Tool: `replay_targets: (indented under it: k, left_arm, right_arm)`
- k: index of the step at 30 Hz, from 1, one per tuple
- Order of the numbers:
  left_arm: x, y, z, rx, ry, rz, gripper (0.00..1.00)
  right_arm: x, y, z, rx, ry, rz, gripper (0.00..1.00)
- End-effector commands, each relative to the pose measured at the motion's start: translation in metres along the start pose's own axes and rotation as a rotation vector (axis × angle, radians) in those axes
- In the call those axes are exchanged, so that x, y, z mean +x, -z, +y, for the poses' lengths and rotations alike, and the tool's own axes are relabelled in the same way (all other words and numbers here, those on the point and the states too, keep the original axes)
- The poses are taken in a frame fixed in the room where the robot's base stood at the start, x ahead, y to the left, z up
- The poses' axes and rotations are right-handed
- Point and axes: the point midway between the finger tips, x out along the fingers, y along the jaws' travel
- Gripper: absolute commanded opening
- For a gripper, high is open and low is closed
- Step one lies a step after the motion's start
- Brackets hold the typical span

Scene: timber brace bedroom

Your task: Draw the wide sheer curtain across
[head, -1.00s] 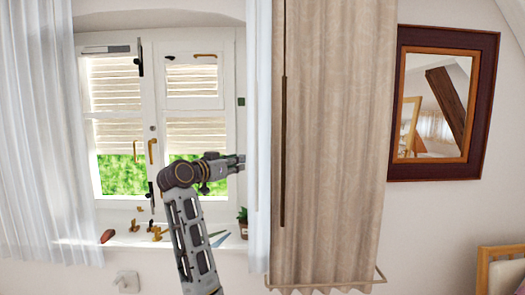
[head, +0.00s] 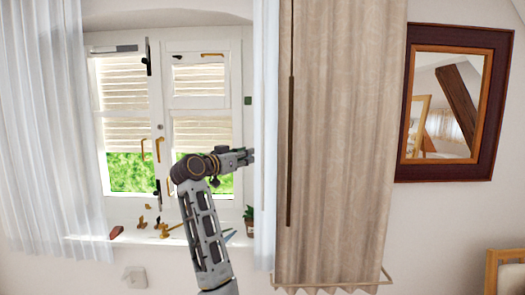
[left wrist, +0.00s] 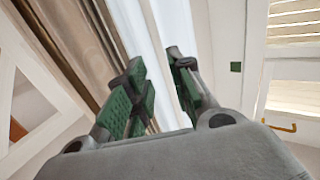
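A wide white sheer curtain (head: 50,140) hangs in folds at the left of the window in the head view. A narrow white sheer strip (head: 265,130) hangs at the window's right side, beside the beige curtain. My left gripper (head: 250,157) reaches to the left edge of this narrow strip. In the left wrist view, the fingers of my left gripper (left wrist: 160,72) are apart, with green pads. The narrow sheer (left wrist: 160,30) shows between and beyond them; I cannot tell whether they touch it. My right gripper is not in view.
A beige curtain (head: 340,140) with a dark vertical rod (head: 291,130) hangs at the right. The white window (head: 155,60) has brass handles. A potted plant (head: 250,222) and small brass-coloured items (head: 160,225) stand on the sill (head: 90,240). A framed mirror (head: 445,105) hangs on the wall.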

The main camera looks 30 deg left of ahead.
Motion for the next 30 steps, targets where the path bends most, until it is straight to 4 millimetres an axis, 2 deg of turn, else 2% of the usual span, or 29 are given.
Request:
replay_targets:
  k: [21,30]
  left_arm:
    - [0.083,0.002,0.001,-0.002,-0.002,0.0,0.23]
    - [0.105,0.002,0.0,-0.001,-0.001,0.001,0.23]
  right_arm:
    - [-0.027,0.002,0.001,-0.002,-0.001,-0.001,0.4]
    - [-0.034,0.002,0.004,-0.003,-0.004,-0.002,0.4]
